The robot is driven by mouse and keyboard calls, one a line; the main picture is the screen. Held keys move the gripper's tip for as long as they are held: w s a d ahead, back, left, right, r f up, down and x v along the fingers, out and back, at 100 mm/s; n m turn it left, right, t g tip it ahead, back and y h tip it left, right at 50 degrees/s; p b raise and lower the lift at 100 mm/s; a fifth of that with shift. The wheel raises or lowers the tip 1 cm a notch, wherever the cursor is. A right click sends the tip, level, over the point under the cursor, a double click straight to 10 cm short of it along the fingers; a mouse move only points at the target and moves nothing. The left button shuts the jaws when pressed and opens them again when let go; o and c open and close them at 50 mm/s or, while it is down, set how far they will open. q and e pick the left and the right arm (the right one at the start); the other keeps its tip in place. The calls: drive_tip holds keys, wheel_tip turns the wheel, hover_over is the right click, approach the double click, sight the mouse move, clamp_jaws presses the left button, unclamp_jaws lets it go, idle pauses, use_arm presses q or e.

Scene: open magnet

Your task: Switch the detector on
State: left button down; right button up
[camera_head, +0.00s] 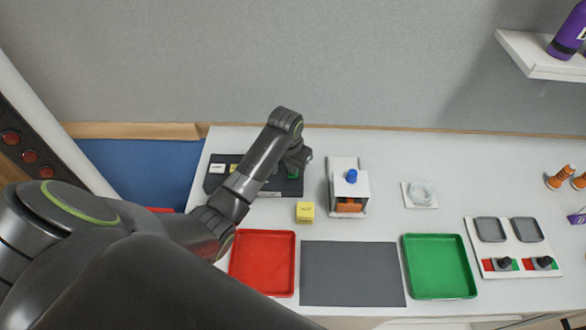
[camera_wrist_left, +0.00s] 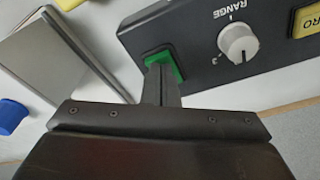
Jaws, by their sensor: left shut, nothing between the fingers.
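The detector is a long black box (camera_head: 262,187) at the back left of the table. In the left wrist view, its panel (camera_wrist_left: 205,40) carries a green switch (camera_wrist_left: 178,66), a white RANGE knob (camera_wrist_left: 238,43) and part of a yellow button (camera_wrist_left: 307,20). My left gripper (camera_head: 297,166) is shut and empty over the box's right end. In the left wrist view its fingertips (camera_wrist_left: 161,72) are right at the green switch and cover part of it; I cannot tell whether they press it. My right gripper is not in view.
A white box with a blue knob (camera_head: 351,176) stands just right of the detector. A yellow block (camera_head: 305,212), red tray (camera_head: 233,272), grey mat (camera_head: 352,274), green tray (camera_head: 440,293) and small glass dish (camera_head: 420,194) lie around. A two-switch panel (camera_head: 514,250) is at right.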

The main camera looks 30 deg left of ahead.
use_arm(q)
drive_tip(key=shift+f, duration=0.25)
drive_tip(key=shift+r, duration=0.1)
wheel_tip(320, 180, up, 3)
drive_tip(key=shift+f+p, duration=0.15)
drive_tip(key=shift+p, duration=0.85)
drive_tip(key=shift+r, duration=2.15)
drive_tip(key=shift+s+f, duration=0.1)
